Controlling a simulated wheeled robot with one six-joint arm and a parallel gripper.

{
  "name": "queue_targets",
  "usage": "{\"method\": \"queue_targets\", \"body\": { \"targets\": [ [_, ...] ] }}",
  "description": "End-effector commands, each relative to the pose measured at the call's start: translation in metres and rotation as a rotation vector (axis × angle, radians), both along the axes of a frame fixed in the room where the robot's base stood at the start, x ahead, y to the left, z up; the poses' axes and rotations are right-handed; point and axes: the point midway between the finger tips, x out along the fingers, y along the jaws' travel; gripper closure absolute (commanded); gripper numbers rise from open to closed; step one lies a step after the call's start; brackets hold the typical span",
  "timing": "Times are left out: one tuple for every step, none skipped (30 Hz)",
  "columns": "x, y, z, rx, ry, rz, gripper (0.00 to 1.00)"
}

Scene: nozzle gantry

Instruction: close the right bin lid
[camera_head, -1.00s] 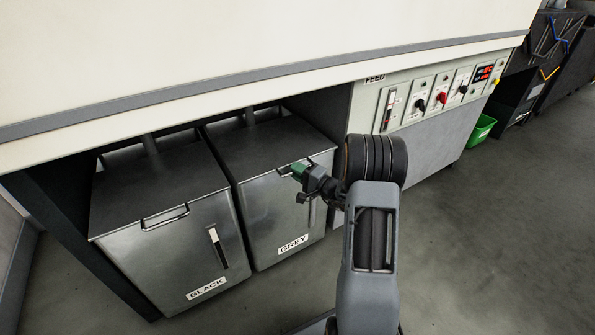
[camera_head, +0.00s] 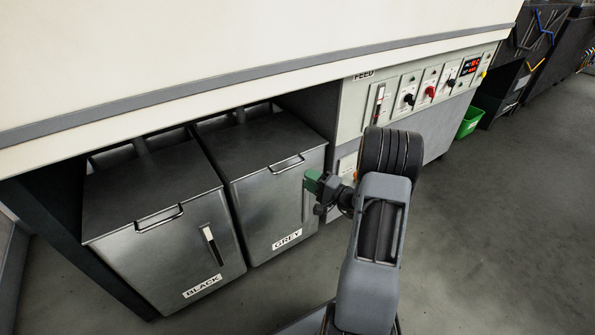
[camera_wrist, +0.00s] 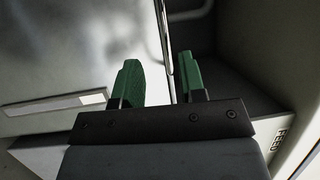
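The right bin (camera_head: 280,210), labelled GREY, is a metal bin under the machine. Its dark lid (camera_head: 262,152) lies flat on top, looking closed, with a wire handle (camera_head: 287,165) at its front edge. My gripper (camera_head: 312,181) is at the bin's front right edge, below lid height and to the right of the handle. In the wrist view, the two green fingers (camera_wrist: 160,82) stand apart. A thin edge shows between and beyond them, with the bin's metal front (camera_wrist: 75,45) to the left. I see nothing held; contact cannot be told.
The left bin (camera_head: 175,255), labelled BLACK, stands close beside the grey one, its lid (camera_head: 145,192) flat. The overhanging machine panel (camera_head: 230,60) is above both. The FEED control panel (camera_head: 420,90) is right of my gripper. Open floor (camera_head: 500,220) lies to the right; a green crate (camera_head: 469,122) is farther back.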

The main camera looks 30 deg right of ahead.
Motion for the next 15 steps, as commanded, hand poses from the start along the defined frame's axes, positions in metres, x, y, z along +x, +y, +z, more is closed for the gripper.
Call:
{"method": "queue_targets", "body": {
  "targets": [
    [-0.008,-0.006,0.0,0.002,0.002,-0.005,0.62],
    [-0.013,-0.009,0.0,0.002,0.002,-0.004,0.62],
    [-0.019,-0.012,-0.001,0.002,0.002,-0.004,0.62],
    [-0.023,-0.014,-0.001,0.002,0.002,-0.004,0.62],
    [-0.027,-0.015,-0.002,0.002,0.002,-0.004,0.62],
    [-0.031,-0.018,-0.002,0.001,0.001,-0.004,0.62],
    [-0.034,-0.02,-0.003,0.001,0.001,-0.003,0.62],
    [-0.036,-0.021,-0.003,0.001,0.001,-0.002,0.62],
    [-0.039,-0.022,-0.004,0.001,0.001,-0.002,0.62],
    [-0.041,-0.024,-0.004,0.001,0.001,-0.002,0.62],
    [-0.043,-0.024,-0.004,0.001,0.001,-0.002,0.62],
    [-0.045,-0.025,-0.004,0.0,0.001,-0.001,0.62],
    [-0.046,-0.026,-0.005,0.0,0.001,-0.001,0.62],
    [-0.046,-0.026,-0.005,0.0,0.001,0.0,0.62],
    [-0.047,-0.026,-0.005,0.0,0.001,0.0,0.62]
  ]
}}
